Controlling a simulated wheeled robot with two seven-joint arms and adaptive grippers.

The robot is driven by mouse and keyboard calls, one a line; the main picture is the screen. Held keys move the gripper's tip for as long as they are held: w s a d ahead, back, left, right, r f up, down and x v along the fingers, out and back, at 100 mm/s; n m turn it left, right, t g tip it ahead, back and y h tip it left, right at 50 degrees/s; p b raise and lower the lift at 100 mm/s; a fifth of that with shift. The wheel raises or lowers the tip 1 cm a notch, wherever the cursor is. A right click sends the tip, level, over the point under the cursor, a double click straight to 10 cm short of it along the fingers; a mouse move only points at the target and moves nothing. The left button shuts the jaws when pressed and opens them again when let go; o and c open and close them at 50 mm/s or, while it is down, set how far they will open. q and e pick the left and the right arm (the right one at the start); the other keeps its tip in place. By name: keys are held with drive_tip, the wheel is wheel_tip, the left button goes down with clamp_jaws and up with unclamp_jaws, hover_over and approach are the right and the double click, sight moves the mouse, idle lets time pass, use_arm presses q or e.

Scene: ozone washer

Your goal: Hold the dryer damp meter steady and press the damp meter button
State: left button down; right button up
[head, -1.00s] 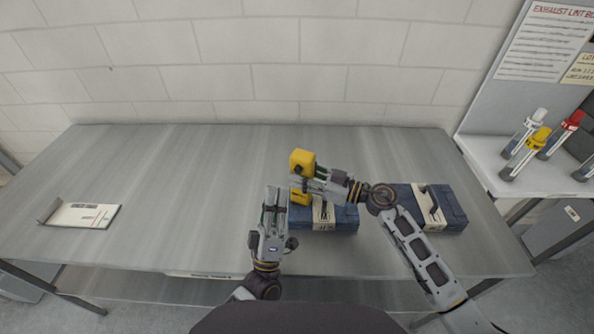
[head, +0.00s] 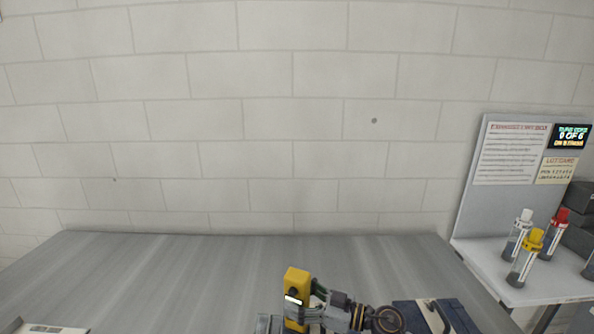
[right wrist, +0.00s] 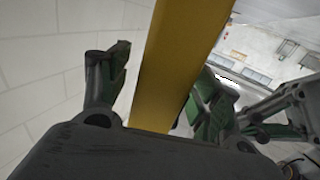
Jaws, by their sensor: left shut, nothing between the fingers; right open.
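The yellow damp meter (head: 297,281) stands upright at the bottom centre of the head view, with a small lit strip on its front; its lower end is cut off by the picture edge. My right gripper (head: 312,303) is at its right side. In the right wrist view, the yellow body passes between the open fingers of my right gripper (right wrist: 165,88); the left finger stands clearly apart from it. My left gripper (head: 268,323) shows only as a grey tip, just left of the meter, shut with nothing in it. I cannot make out the button.
A blue case (head: 456,314) lies on the metal table (head: 160,275) at right. The table behind and left is clear, with a white flat item (head: 45,330) at the lower left. Capped bottles (head: 528,255) stand on a side shelf under a notice board.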

drive_tip(key=v, duration=1.1)
drive_tip(key=shift+d, duration=0.25)
drive_tip(key=shift+s, duration=0.1)
